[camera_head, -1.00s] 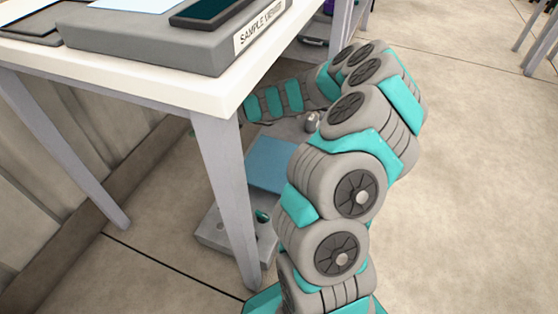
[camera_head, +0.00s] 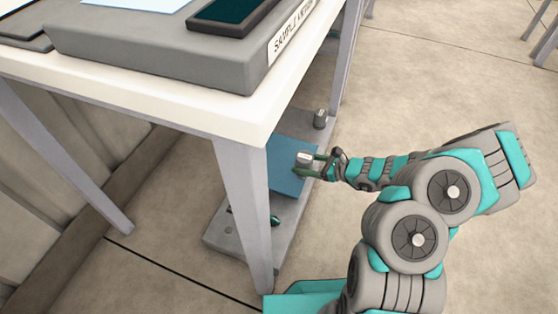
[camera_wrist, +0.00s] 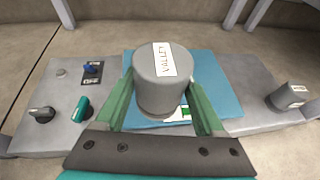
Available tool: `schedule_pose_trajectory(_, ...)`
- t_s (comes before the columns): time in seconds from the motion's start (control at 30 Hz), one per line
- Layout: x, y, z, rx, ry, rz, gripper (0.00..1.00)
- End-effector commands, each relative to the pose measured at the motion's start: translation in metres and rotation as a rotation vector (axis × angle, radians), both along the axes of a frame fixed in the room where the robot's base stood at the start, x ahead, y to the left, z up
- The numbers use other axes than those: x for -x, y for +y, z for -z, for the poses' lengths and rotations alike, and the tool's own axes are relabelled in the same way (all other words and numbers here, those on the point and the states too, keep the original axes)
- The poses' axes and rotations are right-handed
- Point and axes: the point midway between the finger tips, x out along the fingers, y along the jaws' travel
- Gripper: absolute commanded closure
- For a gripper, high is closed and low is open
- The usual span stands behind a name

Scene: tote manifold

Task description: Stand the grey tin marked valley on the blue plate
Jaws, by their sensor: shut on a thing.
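The grey tin marked VALLEY (camera_wrist: 160,85) is between the two green fingers of my gripper (camera_wrist: 160,108) in the wrist view, with its label up. In the head view my gripper (camera_head: 310,167) holds the tin (camera_head: 303,158) over the blue plate (camera_head: 288,182). The plate also shows in the wrist view (camera_wrist: 218,82), behind and around the tin. The tin's base is partly hidden, and I cannot tell whether it touches the plate. A small white and green mark shows on the plate beside the tin.
Another grey tin (camera_wrist: 289,97) stands at the right end of the grey base (camera_wrist: 60,105). A table (camera_head: 245,115) overhangs the base, with a leg close by.

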Motion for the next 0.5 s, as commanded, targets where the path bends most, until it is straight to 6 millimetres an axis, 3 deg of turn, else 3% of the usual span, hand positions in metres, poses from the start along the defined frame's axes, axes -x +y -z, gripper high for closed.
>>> schedule_pose_trajectory(0.1,0.010,0.005,0.015,0.001,0.005,-0.004,0.94)
schedule_pose_trajectory(0.23,0.006,0.010,0.021,0.004,0.003,-0.006,0.94)
schedule_pose_trajectory(0.5,-0.039,0.032,0.026,0.009,-0.002,-0.011,0.94)
